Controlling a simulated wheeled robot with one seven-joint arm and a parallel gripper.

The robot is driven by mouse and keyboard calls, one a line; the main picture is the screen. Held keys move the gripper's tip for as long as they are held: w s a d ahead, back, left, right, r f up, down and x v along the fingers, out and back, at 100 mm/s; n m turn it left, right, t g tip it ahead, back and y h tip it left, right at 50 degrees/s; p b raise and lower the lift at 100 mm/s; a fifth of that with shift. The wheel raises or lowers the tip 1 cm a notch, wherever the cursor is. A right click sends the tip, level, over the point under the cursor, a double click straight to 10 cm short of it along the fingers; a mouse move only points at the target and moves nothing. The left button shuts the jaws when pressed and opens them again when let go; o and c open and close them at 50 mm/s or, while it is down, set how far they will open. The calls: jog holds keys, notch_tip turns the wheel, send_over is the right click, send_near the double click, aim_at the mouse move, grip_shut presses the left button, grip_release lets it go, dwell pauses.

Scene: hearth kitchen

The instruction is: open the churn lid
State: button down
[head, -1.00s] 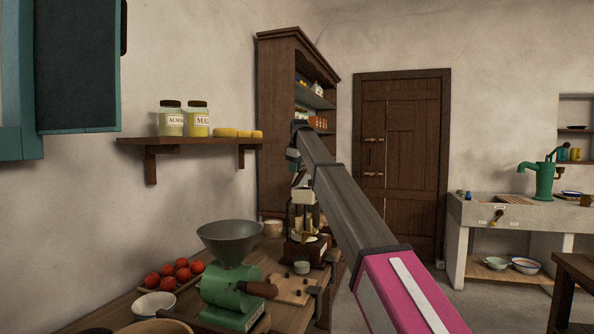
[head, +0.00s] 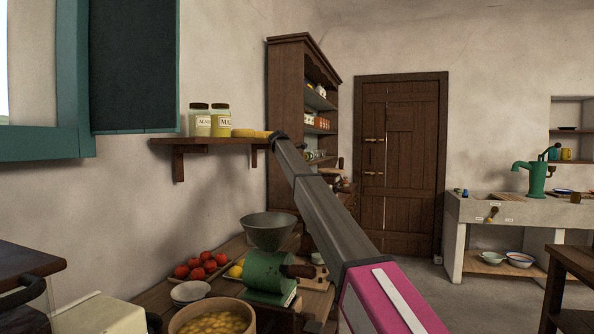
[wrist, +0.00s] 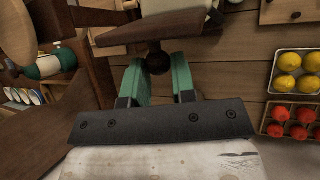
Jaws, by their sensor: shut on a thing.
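In the wrist view my gripper (wrist: 158,64) has its two green fingers on either side of a dark round knob (wrist: 157,58). The knob joins a dark wooden piece (wrist: 145,27), seen nearly edge-on, which looks like the churn lid. The fingers are shut on the knob. I cannot tell whether the lid is seated or lifted, and I cannot make out the churn body for sure. In the head view my arm hides the gripper, the lid and the churn.
The wrist view shows a tray of lemons (wrist: 275,72) and a crate of tomatoes (wrist: 265,124) at right. In the head view a green grinder (head: 266,272) and a wooden bowl of yellow pieces (head: 177,321) stand on the counter, below a wall shelf (head: 215,143).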

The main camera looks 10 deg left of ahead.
jog(key=shift+s+f+h, duration=0.3)
jog(key=shift+s+f, duration=0.05)
jog(key=shift+f, duration=0.15)
jog(key=c, duration=0.9)
grip_release()
jog(key=shift+c, duration=0.2)
jog(key=shift+w+r, duration=0.1)
jog(key=shift+r, duration=0.05)
jog(key=shift+r, duration=0.1)
jog(key=v, duration=1)
jog(key=shift+a+r, duration=0.2)
jog(key=shift+r, duration=0.05)
